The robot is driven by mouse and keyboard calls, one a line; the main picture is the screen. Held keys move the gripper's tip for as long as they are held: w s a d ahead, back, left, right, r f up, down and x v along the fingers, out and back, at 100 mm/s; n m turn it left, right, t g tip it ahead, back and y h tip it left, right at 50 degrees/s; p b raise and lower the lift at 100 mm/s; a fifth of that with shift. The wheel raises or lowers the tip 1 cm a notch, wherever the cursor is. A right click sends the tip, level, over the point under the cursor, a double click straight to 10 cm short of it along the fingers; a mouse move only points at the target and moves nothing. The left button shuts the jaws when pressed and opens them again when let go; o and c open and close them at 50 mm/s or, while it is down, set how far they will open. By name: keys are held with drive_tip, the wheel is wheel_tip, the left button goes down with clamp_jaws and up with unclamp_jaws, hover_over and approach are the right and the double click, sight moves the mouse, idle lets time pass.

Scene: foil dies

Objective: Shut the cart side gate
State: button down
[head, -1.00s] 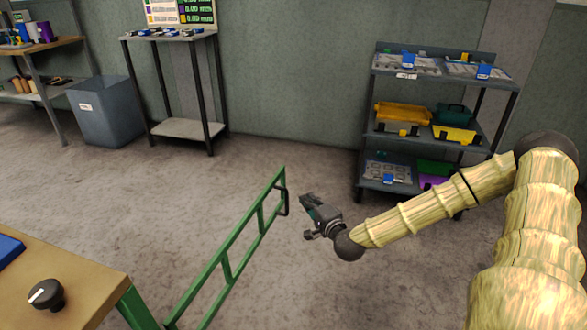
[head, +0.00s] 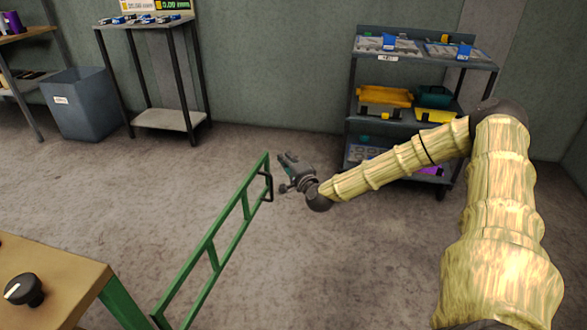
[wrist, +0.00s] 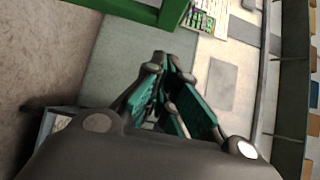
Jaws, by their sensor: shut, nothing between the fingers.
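The green side gate (head: 212,248) stands swung out from the green-legged cart (head: 65,285) at the lower left of the head view. A dark handle (head: 268,187) is on its far end. My gripper (head: 284,158) is just right of that far end, close to the handle; I cannot tell whether it touches the gate. It is shut and holds nothing. In the wrist view my gripper's fingers (wrist: 165,62) are close together, and a green bar (wrist: 172,12) shows beyond them at the top.
A dark shelf cart (head: 425,70) with bins stands at the back right. A grey bin (head: 78,105) and a tall stand (head: 170,118) are at the back left. A black knob (head: 22,290) sits on the cart top. The floor between is clear.

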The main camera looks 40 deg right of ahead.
drive_tip(key=shift+w+a, duration=1.1)
drive_tip(key=shift+w, duration=0.3)
drive_tip(key=shift+b, duration=0.3)
